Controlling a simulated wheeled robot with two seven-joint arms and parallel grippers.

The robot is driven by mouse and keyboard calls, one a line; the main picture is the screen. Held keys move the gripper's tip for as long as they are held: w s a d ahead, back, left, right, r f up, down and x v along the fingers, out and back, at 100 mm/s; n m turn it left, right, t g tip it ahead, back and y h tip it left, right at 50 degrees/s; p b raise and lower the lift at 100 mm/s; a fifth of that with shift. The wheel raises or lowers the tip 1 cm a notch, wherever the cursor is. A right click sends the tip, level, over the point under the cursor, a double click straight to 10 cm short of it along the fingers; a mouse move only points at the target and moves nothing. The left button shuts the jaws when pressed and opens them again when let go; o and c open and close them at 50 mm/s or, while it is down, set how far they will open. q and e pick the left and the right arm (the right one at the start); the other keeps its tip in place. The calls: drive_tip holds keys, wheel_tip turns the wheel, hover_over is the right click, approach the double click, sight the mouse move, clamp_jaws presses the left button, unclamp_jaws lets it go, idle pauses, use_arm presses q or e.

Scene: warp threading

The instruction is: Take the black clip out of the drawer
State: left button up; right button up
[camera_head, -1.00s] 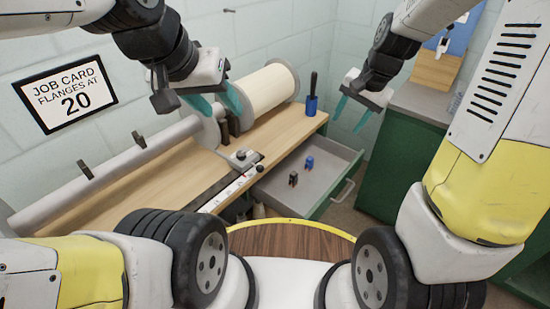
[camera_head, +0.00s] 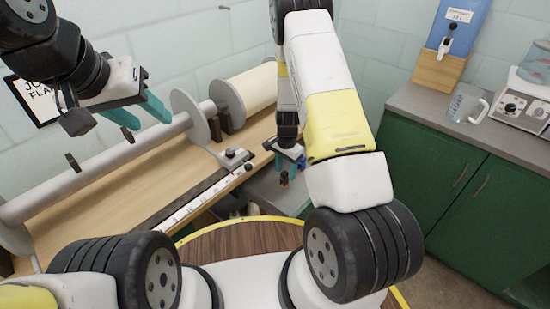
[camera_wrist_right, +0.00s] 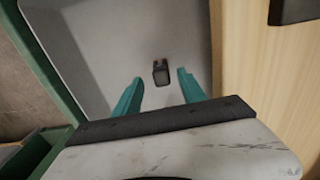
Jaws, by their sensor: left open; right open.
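The black clip (camera_wrist_right: 161,72) stands on the grey floor of the open drawer (camera_wrist_right: 95,45) in the right wrist view, between and just beyond my right fingertips. The gap between the clip and each teal finger is visible. In the head view the clip (camera_head: 284,178) shows as a small dark shape with a reddish spot below my right gripper (camera_head: 288,167). This gripper is open, points down into the drawer and holds nothing. My left gripper (camera_head: 150,120) is open and empty, above the bench's left part. My right arm covers much of the drawer in the head view.
A wooden bench (camera_head: 115,195) carries a long roller, flanges and a cream spool (camera_head: 255,88). A white ruler strip (camera_head: 200,203) lies along its front. The wrist view shows the drawer's green wall (camera_wrist_right: 45,65). Green cabinets (camera_head: 440,170) with a glass mug (camera_head: 467,104) stand right.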

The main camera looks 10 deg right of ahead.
sight(284, 178)
wheel_tip(284, 178, down, 5)
drive_tip(key=shift+w+a+r, duration=0.1)
drive_tip(key=shift+a, duration=0.05)
clamp_jaws()
